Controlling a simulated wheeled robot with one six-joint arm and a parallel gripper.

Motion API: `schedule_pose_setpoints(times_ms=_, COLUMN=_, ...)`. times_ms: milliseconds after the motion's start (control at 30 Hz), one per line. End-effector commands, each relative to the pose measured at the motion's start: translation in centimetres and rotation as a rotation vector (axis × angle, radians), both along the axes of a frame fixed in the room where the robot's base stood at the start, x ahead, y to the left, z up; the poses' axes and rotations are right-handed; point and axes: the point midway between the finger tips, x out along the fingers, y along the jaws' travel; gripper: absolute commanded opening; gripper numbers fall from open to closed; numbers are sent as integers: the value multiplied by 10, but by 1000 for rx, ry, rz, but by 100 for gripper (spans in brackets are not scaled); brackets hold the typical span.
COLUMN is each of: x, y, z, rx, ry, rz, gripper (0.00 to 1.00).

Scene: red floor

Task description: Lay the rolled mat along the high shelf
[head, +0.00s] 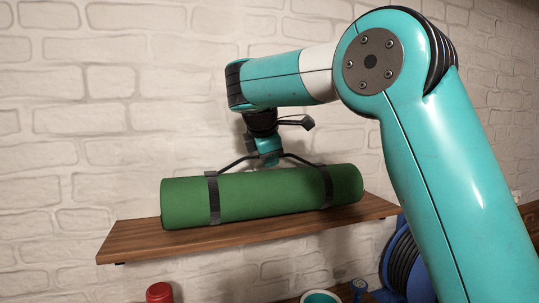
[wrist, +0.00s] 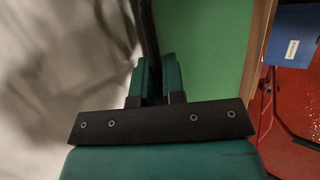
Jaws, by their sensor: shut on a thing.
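The rolled green mat (head: 265,197) lies lengthwise along the brown wooden high shelf (head: 140,238), with two dark bands around it. A black carrying strap (head: 235,163) rises from both bands to my gripper (head: 268,158), which is above the mat's middle. My gripper is shut on the strap. In the wrist view, the fingers (wrist: 155,78) close around the dark strap (wrist: 150,30), with the green mat (wrist: 205,50) beyond them. The strap looks fairly taut. The mat looks level with the shelf and at its surface; I cannot tell whether its full weight rests there.
A white brick wall (head: 90,90) stands behind the shelf. Below are a red-capped item (head: 159,292), a teal-rimmed cup (head: 320,297) and a blue item with black coils (head: 402,258). The wrist view shows a blue box (wrist: 293,35) and red floor (wrist: 295,110). Bare shelf shows at both ends.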

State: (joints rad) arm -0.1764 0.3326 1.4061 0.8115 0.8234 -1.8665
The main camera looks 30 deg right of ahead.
Motion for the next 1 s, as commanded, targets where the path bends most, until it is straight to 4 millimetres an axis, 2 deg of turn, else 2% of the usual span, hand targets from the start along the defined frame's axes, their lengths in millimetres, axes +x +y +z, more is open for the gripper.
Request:
schedule_pose_setpoints(times_ms=833, x=0, y=0, z=-10, rx=0, ry=-4, rz=-1, gripper=0)
schedule_pose_setpoints(times_ms=867, x=0, y=0, z=-9, rx=0, ry=-4, rz=-1, gripper=15)
schedule_pose_setpoints(times_ms=900, x=0, y=0, z=-9, rx=0, ry=-4, rz=-1, gripper=24)
schedule_pose_setpoints(times_ms=967, x=0, y=0, z=-9, rx=0, ry=-4, rz=-1, gripper=38)
schedule_pose_setpoints(times_ms=1000, x=0, y=0, z=-9, rx=0, ry=-2, rz=0, gripper=40)
